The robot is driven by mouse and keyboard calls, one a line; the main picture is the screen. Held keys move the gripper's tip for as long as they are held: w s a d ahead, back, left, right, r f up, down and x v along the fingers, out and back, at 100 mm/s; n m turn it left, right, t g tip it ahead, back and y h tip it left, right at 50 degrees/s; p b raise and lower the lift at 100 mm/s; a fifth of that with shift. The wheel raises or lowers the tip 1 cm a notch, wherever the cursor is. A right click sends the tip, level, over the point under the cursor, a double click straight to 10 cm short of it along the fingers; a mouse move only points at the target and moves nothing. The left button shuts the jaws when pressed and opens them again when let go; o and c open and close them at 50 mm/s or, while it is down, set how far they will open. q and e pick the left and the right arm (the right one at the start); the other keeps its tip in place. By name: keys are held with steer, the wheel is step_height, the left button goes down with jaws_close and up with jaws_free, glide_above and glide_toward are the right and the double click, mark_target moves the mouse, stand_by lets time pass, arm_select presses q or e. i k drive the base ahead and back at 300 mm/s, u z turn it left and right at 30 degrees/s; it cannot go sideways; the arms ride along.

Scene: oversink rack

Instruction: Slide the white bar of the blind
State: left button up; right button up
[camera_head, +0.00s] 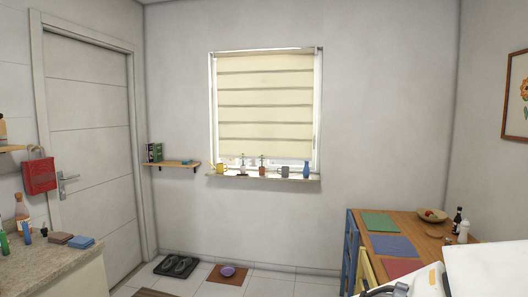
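The blind (265,105) hangs over the window in the middle of the back wall. It is cream with several darker horizontal bands and is lowered over most of the glass. Its lower edge ends a little above the sill. A pale vertical strip runs along the right side of the window; I cannot tell whether it is the white bar or part of the frame.
The window sill (230,179) holds a yellow cup (220,169), bottles and a grey mug (284,171). A wooden table (410,225) with mats and a bowl stands at right, a counter (40,258) at left.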

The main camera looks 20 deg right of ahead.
mark_target(272, 148)
steer(key=u, duration=0.2)
steer(key=i, duration=2.1)
steer(key=z, duration=0.5)
steer(key=i, duration=2.1)
steer(key=z, duration=1.1)
steer(key=i, duration=1.2)
steer(key=z, duration=0.1)
